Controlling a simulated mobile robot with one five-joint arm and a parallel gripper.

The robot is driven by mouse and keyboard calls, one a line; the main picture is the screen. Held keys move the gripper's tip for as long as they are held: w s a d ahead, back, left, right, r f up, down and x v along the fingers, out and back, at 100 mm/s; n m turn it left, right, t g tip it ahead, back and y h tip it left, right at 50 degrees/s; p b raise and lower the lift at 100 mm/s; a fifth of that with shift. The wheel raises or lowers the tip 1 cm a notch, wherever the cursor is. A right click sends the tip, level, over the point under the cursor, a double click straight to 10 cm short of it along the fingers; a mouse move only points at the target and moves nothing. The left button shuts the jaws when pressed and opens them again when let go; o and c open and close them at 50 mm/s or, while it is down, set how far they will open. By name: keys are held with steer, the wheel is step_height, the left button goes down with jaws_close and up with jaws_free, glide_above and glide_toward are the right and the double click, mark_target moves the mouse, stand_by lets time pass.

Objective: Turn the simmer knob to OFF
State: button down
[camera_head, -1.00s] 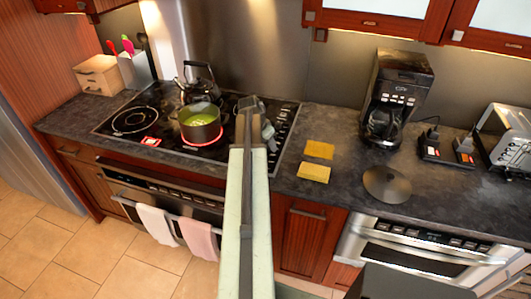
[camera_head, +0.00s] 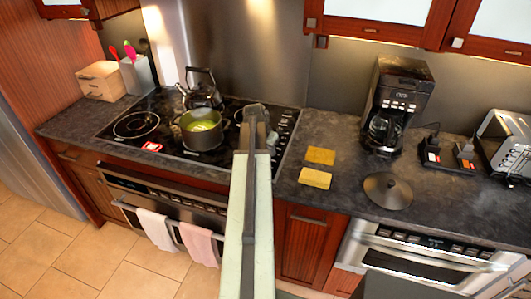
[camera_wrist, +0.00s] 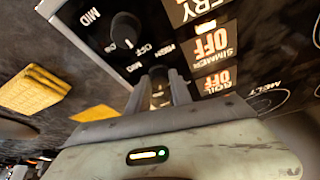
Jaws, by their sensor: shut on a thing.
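My gripper (camera_wrist: 160,78) reaches over the control strip at the right side of the black cooktop (camera_head: 150,105). Its fingers are shut on a knob (camera_wrist: 158,90), mostly hidden between them, beside the lit "SIMMER OFF" label (camera_wrist: 211,45). The same gripper (camera_head: 257,112) shows in the head view, where it hides the knob. A second black knob (camera_wrist: 125,29) with a white mark stands apart from the fingers, with MID and OFF printed around it. A green pot (camera_head: 201,131) with green contents sits on the cooktop, and no red glow shows around its base.
A dark kettle (camera_head: 202,90) stands behind the pot. A coffee maker (camera_head: 396,100) and toaster (camera_head: 507,140) stand behind. "BOIL OFF" (camera_wrist: 214,81) is also lit.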

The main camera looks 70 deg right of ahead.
steer(key=n+t, duration=0.1)
steer(key=n, duration=0.1)
steer(key=n+t, duration=0.1)
steer(key=n, duration=0.4)
steer(key=shift+s+d+t, duration=0.25)
steer(key=shift+s+t, duration=0.15)
steer(key=n+t+y, duration=0.1)
steer(key=n, duration=0.3)
steer(key=shift+n, duration=0.4)
steer(key=c, duration=1.1)
jaws_free()
steer(key=shift+t+y, duration=0.3)
steer(key=shift+c, duration=0.2)
